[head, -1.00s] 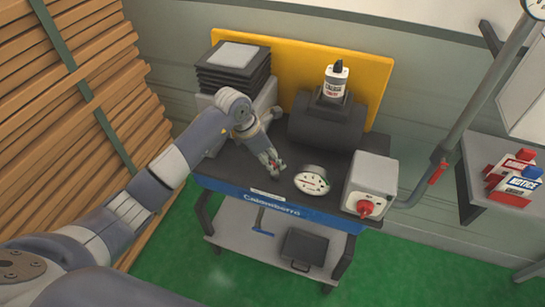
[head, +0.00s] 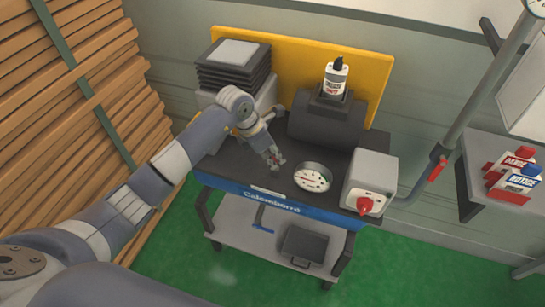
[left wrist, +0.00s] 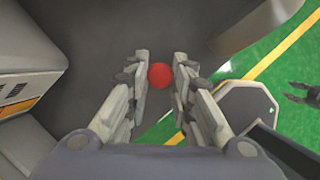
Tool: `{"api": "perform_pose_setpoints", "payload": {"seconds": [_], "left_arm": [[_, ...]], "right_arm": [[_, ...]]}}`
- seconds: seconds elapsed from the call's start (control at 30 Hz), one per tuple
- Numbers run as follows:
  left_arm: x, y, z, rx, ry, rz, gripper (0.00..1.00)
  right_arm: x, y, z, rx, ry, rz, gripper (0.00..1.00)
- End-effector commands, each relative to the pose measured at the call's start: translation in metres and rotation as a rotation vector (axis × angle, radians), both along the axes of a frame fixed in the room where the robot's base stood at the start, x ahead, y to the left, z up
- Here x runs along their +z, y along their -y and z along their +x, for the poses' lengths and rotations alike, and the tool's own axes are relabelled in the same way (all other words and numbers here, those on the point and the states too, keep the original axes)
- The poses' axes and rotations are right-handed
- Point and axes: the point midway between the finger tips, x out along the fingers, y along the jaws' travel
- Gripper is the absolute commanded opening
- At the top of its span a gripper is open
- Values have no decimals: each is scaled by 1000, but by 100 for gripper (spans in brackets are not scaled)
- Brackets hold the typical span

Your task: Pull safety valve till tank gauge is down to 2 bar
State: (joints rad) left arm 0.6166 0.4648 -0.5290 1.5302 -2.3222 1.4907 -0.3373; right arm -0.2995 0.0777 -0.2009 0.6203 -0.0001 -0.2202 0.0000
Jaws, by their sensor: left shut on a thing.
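The workbench (head: 230,172) carries a dark cylindrical tank (head: 325,122) and a round white tank gauge (head: 312,177). The gauge has a dial and needle, too small for me to read its value. My left gripper (head: 276,163) is at the bench front, left of the gauge. It is shut on a small red knob, which I take for the safety valve. In the left wrist view the red knob (left wrist: 159,75) shows between the fingertips of my left gripper (left wrist: 160,82); the valve body is hidden. A dark pronged shape at that view's right edge may be my right gripper (left wrist: 298,92).
A grey box with a red rotary switch (head: 366,205) stands right of the gauge. A white bottle (head: 335,79) sits on the tank. A pipe with a red handle (head: 436,170) runs at the right.

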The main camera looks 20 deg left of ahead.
Motion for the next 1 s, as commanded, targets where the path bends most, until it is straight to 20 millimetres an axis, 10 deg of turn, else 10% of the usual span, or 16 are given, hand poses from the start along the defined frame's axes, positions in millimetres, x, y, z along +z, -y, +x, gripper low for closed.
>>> {"api": "perform_pose_setpoints", "payload": {"seconds": [0.3, 0.33, 0.4, 1.0], "left_arm": [[6, 0, 1, 1, 3, 0, 0], [6, 0, 1, 1, 3, 0, 28], [6, 0, 1, 1, 3, 0, 42], [41, -12, -8, 1, 6, 2, 42]], "right_arm": [[0, 1, 0, -1, 0, -1, 40], [0, 1, 0, -1, 0, -1, 40], [0, 1, 0, -1, 0, -1, 40], [0, 4, -1, 1, -1, -4, 40]]}}
